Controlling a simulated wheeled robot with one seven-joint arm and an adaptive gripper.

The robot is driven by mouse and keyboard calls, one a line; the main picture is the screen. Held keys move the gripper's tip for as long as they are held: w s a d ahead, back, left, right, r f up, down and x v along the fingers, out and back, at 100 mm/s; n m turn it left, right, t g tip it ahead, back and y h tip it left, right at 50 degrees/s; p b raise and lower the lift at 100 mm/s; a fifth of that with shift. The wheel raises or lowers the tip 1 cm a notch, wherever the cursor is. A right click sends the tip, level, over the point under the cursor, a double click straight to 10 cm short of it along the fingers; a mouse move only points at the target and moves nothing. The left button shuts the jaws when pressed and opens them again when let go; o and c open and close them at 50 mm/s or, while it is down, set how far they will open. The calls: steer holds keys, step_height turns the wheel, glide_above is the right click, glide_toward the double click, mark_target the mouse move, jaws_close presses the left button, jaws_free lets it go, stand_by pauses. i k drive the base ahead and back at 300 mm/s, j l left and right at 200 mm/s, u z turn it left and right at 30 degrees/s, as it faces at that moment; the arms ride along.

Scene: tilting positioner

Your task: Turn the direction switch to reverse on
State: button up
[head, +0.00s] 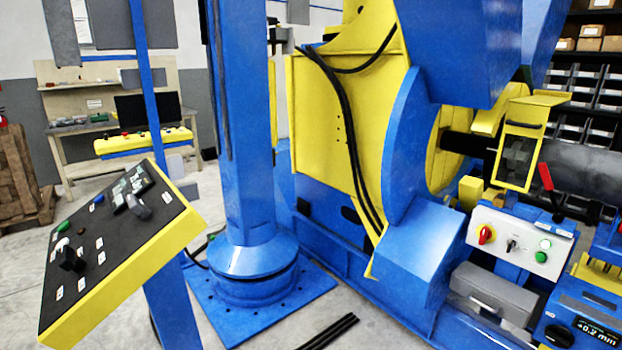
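A tilted operator console (110,270) with a black face and yellow edges stands at the left on a blue post. It carries a large black knob (72,259), a dark lever-like switch (138,207), and several small buttons and white labels. A light grey control box (522,228) at the right carries a red rotary knob (486,234), a small black selector switch (512,245) and a green button (541,257). The labels are too small to read, so I cannot tell which switch is the direction switch or its setting. My gripper is not in view.
A blue column (245,150) on a floor plate stands between the console and the big blue and yellow positioner (350,130). Dark rods (330,332) lie on the floor. A red-handled lever (547,180) rises behind the grey box. A workbench (110,120) stands at the back left.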

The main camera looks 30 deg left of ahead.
mark_target(142, 211)
steer(key=u, duration=1.85)
steer(key=i+j, duration=0.2)
steer(key=i, duration=0.2)
steer(key=i+j, duration=0.15)
steer(key=i, duration=0.25)
steer(key=i+j, duration=0.2)
steer(key=i, duration=0.2)
steer(key=l+z, duration=0.05)
